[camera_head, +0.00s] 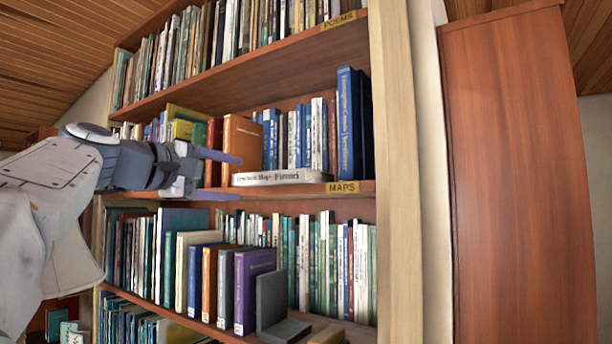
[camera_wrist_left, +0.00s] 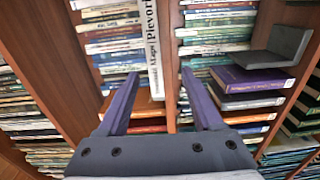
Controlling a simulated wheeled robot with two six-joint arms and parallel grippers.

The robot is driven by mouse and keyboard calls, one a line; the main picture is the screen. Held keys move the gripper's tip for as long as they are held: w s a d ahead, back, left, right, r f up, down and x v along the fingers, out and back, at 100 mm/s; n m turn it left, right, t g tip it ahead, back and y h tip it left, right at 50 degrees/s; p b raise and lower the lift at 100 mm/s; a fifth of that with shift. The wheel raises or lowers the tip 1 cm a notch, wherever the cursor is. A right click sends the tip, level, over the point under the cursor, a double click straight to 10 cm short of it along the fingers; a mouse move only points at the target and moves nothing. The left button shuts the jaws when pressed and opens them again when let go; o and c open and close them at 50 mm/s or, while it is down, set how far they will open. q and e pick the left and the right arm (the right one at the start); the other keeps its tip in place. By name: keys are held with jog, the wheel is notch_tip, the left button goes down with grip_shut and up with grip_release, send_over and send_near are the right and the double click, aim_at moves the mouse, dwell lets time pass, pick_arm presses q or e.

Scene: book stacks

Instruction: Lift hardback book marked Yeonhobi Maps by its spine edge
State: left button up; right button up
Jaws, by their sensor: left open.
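The book (camera_head: 280,177) with a pale spine and dark lettering, where "Maps" can be read, lies flat on the front of the middle shelf. Its spine faces out. In the left wrist view its spine (camera_wrist_left: 153,50) runs up the picture, just beyond the fingertips. My left gripper (camera_head: 238,178) is open and empty at the left end of this book, one finger higher and one lower. The wrist view shows the open gripper (camera_wrist_left: 160,77) with the spine end between its fingertips in the picture. I cannot tell whether they touch. My right gripper is in neither view.
The middle shelf edge carries a MAPS label (camera_head: 342,187). An orange book (camera_head: 242,143) stands upright behind the flat book's left part. A tall blue book (camera_head: 348,125) stands at its right. A grey bookend (camera_head: 271,300) stands on the shelf below. Free air lies in front.

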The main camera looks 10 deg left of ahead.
aim_at(261, 178)
pick_arm(q)
jog(key=w, duration=0.1)
jog(key=w+r+p, duration=0.1)
jog(key=w+d+p, duration=0.1)
jog(key=shift+w+r, duration=0.25)
jog(key=shift+w, duration=0.45)
jog(key=p+x, duration=0.3)
jog(key=x, duration=0.1)
jog(key=shift+w+d+f+p, duration=0.1)
jog(key=shift+w+p, duration=0.3)
jog(key=shift+w+d+f, duration=0.1)
jog(key=shift+w+f, duration=0.05)
jog(key=shift+w, duration=0.15)
grip_shut()
